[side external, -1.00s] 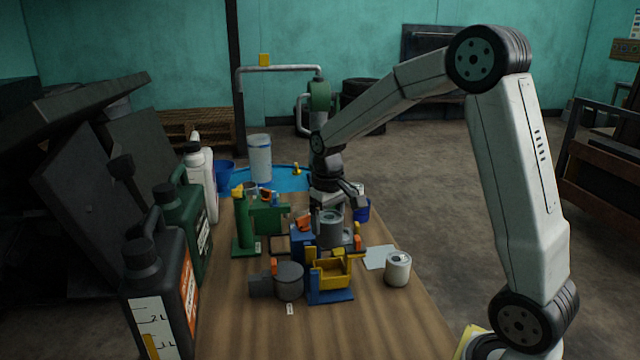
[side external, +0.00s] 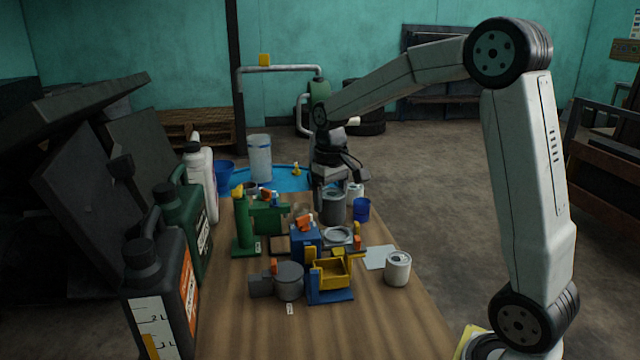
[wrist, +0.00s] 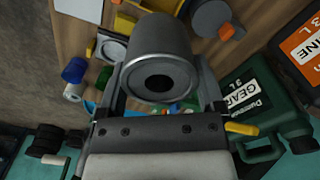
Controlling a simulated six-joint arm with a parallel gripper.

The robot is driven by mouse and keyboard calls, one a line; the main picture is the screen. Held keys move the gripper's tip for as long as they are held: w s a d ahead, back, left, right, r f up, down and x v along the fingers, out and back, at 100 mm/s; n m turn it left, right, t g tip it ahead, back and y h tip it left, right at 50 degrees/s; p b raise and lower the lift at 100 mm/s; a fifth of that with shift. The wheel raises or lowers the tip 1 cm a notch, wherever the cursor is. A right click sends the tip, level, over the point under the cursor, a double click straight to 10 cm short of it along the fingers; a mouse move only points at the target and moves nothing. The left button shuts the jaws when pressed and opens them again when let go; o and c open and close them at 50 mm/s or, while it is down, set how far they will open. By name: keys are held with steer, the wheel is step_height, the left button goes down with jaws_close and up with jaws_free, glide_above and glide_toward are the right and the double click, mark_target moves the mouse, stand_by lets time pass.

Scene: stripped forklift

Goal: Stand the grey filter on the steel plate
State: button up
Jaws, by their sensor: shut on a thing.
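The grey filter (side external: 333,207) is a grey cylinder, held between the fingers of my gripper (side external: 334,190) above the far part of the bench. In the wrist view the filter (wrist: 157,60) fills the space between the two fingers, its end with a dark central hole facing the camera. A flat pale plate (side external: 380,257), which looks like the steel plate, lies bare on the right side of the bench, nearer the camera than the filter. A white-grey can (side external: 397,268) stands beside its near right corner.
A round grey ring piece (side external: 339,236) lies between filter and plate. A blue cup (side external: 361,209) is right of the filter. Jugs (side external: 160,290) line the left.

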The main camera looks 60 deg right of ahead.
steer(key=s+d+m, duration=0.3)
steer(key=d, duration=0.5)
steer(key=s+d+m, duration=0.2)
steer(key=d+m, duration=0.1)
steer(key=d, duration=0.5)
step_height(320, 180, down, 11)
steer(key=shift+s+d+f, duration=0.15)
steer(key=shift+s+d, duration=0.1)
steer(key=shift+d, duration=0.05)
steer(key=shift+f, duration=0.2)
steer(key=shift+f, duration=2.5)
steer(key=shift+f, duration=0.3)
steer(key=o, duration=1.2)
steer(key=shift+c, duration=0.2)
